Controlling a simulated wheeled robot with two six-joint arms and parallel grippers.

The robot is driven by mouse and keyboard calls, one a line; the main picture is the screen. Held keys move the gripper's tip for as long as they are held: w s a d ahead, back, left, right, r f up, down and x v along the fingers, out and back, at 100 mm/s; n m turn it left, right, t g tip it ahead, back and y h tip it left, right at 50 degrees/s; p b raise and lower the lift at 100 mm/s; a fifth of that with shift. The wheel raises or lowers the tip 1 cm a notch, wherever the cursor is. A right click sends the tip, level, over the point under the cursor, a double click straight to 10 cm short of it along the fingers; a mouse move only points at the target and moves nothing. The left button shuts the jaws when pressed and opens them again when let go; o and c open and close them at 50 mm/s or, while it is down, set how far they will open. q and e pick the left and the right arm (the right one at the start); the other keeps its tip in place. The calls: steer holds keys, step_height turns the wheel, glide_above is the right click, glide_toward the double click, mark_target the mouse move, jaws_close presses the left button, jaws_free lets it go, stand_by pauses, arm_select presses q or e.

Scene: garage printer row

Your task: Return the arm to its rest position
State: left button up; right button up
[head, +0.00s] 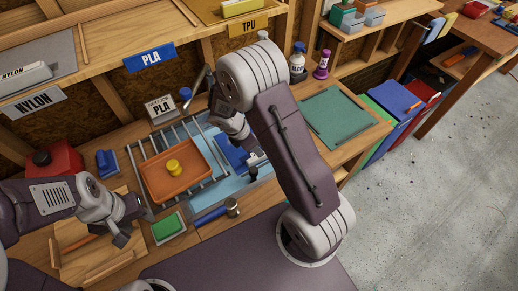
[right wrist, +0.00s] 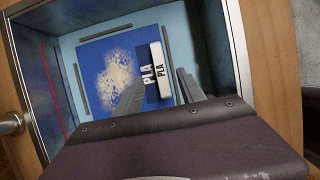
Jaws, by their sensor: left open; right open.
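My left gripper (head: 130,222) is open and hangs over the wooden bench at the left, near a shallow wooden tray (head: 75,262). My right arm rises from the front, bends at a high elbow and reaches down. Its gripper (head: 252,170) is over a light-blue printer enclosure (head: 205,192). In the right wrist view, the right gripper (right wrist: 158,92) is open above a blue plate (right wrist: 97,45) with a whitish patch.
An orange tray (head: 160,190) with a yellow spool-like piece (head: 173,167) sits on metal rails. A green-topped block (head: 167,227) and a blue-handled tool (head: 210,216) lie in front. A glue bottle (head: 297,62) and purple bottle (head: 322,65) stand behind. Floor at right is open.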

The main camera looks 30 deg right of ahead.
steer(key=shift+a+r, duration=0.3)
steer(key=shift+r, duration=0.35)
steer(key=shift+d, duration=0.1)
step_height(320, 180, up, 7)
steer(key=s+d+m+y, duration=0.1)
steer(key=s+m, duration=0.2)
steer(key=m, duration=0.1)
steer(key=s+a+m+y, duration=0.3)
steer(key=s+m, duration=0.6)
steer(key=m, duration=0.6)
steer(key=shift+s+a+t+y, duration=0.15)
steer(key=shift+a+t+y, duration=0.2)
steer(key=shift+a, duration=0.75)
steer(key=shift+s+r, duration=0.1)
steer(key=shift+s, duration=0.05)
